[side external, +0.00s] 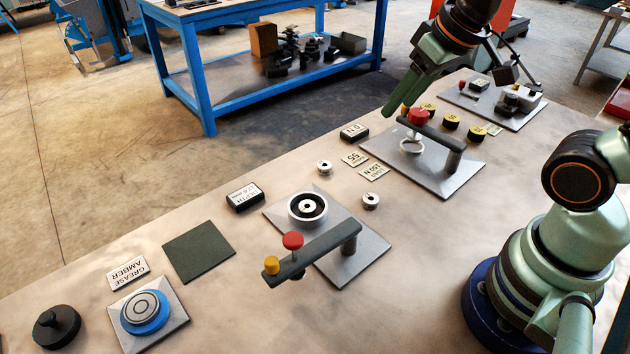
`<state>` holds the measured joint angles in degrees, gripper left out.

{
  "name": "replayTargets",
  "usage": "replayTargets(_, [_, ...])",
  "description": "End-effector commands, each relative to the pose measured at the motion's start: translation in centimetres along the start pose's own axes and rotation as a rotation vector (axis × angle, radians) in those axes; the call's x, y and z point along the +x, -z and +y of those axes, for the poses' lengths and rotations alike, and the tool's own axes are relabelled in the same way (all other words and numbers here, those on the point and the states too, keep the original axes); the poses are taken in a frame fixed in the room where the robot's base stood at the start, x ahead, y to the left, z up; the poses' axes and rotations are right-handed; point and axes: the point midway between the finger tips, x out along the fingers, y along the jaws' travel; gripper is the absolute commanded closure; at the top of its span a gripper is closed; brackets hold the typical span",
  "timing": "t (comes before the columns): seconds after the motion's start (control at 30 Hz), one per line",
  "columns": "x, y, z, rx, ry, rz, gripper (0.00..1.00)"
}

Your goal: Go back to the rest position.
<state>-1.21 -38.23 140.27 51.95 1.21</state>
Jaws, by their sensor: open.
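My gripper (455,90) is at the upper right, above the table. Its jaws are open, with one green finger reaching down close to the red knob (418,117) of the middle station. I cannot tell whether that finger touches the knob. Nothing shows held between the jaws. The middle station is a grey plate (445,180) with a dark bar on a post and a pale ring (411,147) under the knob. My base and lower arm fill the right side.
A nearer station (365,265) has a dark bar with red and yellow knobs and a round seat (307,207). A far station (480,112) lies behind my gripper. Black-and-yellow discs (451,121) sit near it. A green pad (198,252) and blue disc (145,312) lie left.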

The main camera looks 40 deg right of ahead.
Motion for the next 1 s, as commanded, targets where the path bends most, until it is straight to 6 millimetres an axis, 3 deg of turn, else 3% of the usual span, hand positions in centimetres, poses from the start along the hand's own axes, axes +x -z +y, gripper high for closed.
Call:
replayTargets(0.2, [-0.45,-0.83,0.65,-0.002,-0.010,0.038,0.44])
replayTargets(1.0, [-0.46,-0.79,0.62,-0.002,-0.009,0.038,0.44])
